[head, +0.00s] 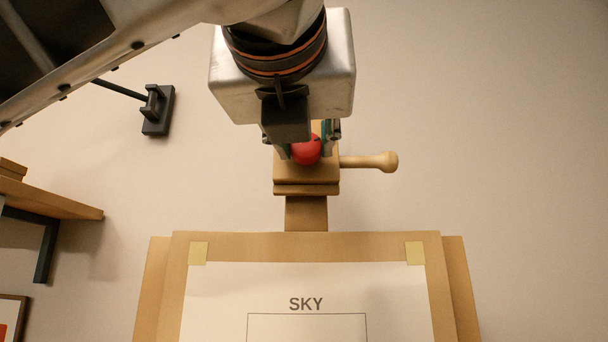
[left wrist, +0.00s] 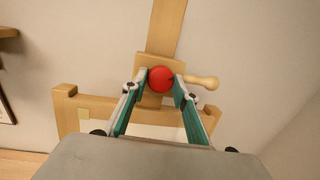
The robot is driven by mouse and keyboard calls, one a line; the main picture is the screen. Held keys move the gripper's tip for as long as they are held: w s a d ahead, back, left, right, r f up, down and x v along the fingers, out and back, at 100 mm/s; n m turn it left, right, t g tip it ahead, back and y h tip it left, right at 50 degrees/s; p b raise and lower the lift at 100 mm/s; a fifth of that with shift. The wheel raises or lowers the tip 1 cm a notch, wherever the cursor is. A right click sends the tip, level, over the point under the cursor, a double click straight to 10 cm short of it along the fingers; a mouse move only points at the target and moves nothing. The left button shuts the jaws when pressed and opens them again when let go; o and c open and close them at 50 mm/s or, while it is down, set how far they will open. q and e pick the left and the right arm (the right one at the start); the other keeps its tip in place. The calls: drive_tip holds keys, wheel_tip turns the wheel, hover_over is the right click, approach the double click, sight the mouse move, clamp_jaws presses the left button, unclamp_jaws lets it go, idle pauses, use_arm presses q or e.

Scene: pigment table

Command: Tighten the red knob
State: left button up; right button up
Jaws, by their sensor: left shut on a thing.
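The red knob (head: 306,150) is on the wooden block (head: 306,188) at the top of the easel. It also shows in the left wrist view (left wrist: 161,79), with a small dark mark near its right side. My left gripper (head: 307,152) comes down from above and is shut on the knob, with one finger on each side. In the left wrist view my left gripper (left wrist: 160,83) has its green-lined fingers against the knob's left and right sides. The head view hides the knob's upper part behind my gripper. My right gripper is in neither view.
A wooden handle (head: 370,161) sticks out to the right of the block. Below, the easel holds a board with a taped sheet (head: 230,290) marked SKY. A wooden shelf (head: 60,200) is at the left. A black wall bracket (head: 158,110) is at upper left. The right side is clear.

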use_arm(q)
drive_tip(key=n+y+b, duration=0.1)
drive_tip(key=n, duration=0.3)
drive_tip(key=shift+f, duration=0.1)
drive_tip(key=n+y+b, duration=0.1)
drive_tip(key=n, duration=0.5)
drive_tip(key=shift+d, duration=0.15)
drive_tip(key=shift+n+y, duration=0.4)
drive_tip(key=shift+n, duration=1.5)
drive_tip(key=o, duration=1.1)
